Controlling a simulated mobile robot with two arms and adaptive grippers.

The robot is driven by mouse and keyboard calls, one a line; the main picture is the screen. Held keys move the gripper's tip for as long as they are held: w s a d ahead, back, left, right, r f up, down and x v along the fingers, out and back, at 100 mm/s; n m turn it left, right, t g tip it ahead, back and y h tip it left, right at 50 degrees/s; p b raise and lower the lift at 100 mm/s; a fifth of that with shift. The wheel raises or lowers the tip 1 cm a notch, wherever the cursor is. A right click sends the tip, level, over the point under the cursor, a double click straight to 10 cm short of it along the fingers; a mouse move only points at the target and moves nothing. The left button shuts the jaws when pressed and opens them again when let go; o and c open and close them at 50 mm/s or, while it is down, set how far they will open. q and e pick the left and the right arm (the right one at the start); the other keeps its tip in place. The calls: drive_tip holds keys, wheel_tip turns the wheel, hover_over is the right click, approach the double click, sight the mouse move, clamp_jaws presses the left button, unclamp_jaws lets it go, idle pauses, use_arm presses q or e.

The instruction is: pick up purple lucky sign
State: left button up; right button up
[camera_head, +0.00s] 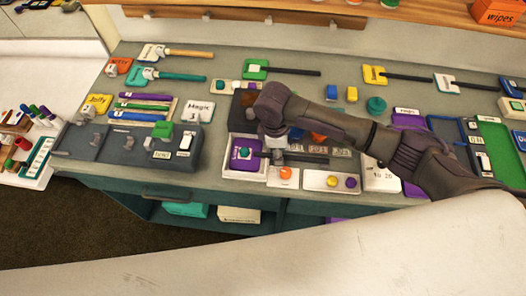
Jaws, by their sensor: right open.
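The purple lucky sign (240,160) lies in a white tray at the front edge of the counter. It has a small pale label, and its dark handle points right. My right gripper (277,156) is open, pointing down over the handle just right of the purple panel. The wrist hides part of the handle, and I cannot tell whether the fingers touch it. My left gripper is not in view.
Close by are a tray with an orange ball (286,173), a white tray with yellow and purple balls (331,181), and a dark grey organizer (90,145). Other signs with sticks, such as a green one (257,69), lie farther back. A pale surface (260,255) fills the foreground.

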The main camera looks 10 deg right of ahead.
drive_tip(key=shift+f, duration=0.5)
clamp_jaws()
